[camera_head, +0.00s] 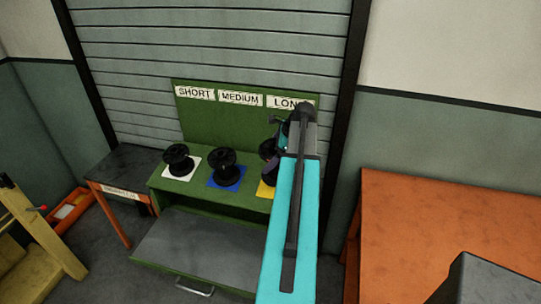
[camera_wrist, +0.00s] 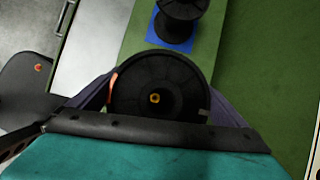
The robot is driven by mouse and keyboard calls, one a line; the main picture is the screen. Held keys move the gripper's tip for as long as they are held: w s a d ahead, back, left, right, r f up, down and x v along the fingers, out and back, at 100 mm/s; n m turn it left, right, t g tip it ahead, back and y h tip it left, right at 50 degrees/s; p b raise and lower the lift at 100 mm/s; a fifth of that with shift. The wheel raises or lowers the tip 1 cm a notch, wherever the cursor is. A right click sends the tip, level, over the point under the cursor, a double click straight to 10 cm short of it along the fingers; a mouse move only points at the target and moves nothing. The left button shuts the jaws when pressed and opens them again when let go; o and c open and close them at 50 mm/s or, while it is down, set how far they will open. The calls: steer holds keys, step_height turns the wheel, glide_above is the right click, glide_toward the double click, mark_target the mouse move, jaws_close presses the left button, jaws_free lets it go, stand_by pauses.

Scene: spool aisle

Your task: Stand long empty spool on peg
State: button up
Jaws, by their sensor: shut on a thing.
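A black spool (camera_wrist: 170,75) fills the middle of the wrist view, its round end facing the camera. A small yellow spot shows at its centre hole; I cannot tell if it is the peg or the pad. My gripper (camera_wrist: 158,90) is shut on this spool, one finger on each side. In the head view the spool (camera_head: 267,150) is upright at the yellow pad (camera_head: 264,189), under the LONG label (camera_head: 285,102). My arm hides its right side and most of the pad. I cannot tell whether its bottom touches the pad; the peg is not clearly visible.
A black spool (camera_head: 178,158) stands on the white pad under SHORT, another (camera_head: 224,167) on the blue pad under MEDIUM. The green stand (camera_head: 240,125) has a back board behind. A grey drawer surface (camera_head: 195,250) lies in front. An orange table (camera_head: 450,220) is at right.

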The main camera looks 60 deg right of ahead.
mark_target(270, 145)
steer(key=shift+w+d+f+b, duration=0.15)
steer(key=shift+f+b, duration=0.25)
steer(key=shift+f, duration=0.75)
steer(key=shift+d+f+b, duration=0.2)
steer(key=shift+f+b, duration=0.15)
steer(key=shift+f, duration=0.75)
steer(key=shift+w+d+f+b, duration=0.15)
steer(key=shift+f+b, duration=0.25)
steer(key=shift+f, duration=0.75)
stand_by(0.9)
steer(key=o, duration=1.2)
steer(key=shift+s, duration=0.1)
steer(key=shift+s+a+r+p, duration=0.15)
steer(key=shift+r+p, duration=0.25)
steer(key=shift+r, duration=0.75)
steer(key=shift+w+a+r+p, duration=0.15)
steer(key=shift+r+p, duration=0.3)
steer(key=shift+r, duration=0.75)
steer(key=shift+s+a+r+p, duration=0.15)
steer(key=shift+a+r+p, duration=0.2)
steer(key=shift+r, duration=0.8)
steer(key=shift+d+f+b, duration=0.1)
steer(key=shift+f+b, duration=0.05)
steer(key=shift+b, duration=0.4)
steer(key=shift+b, duration=0.4)
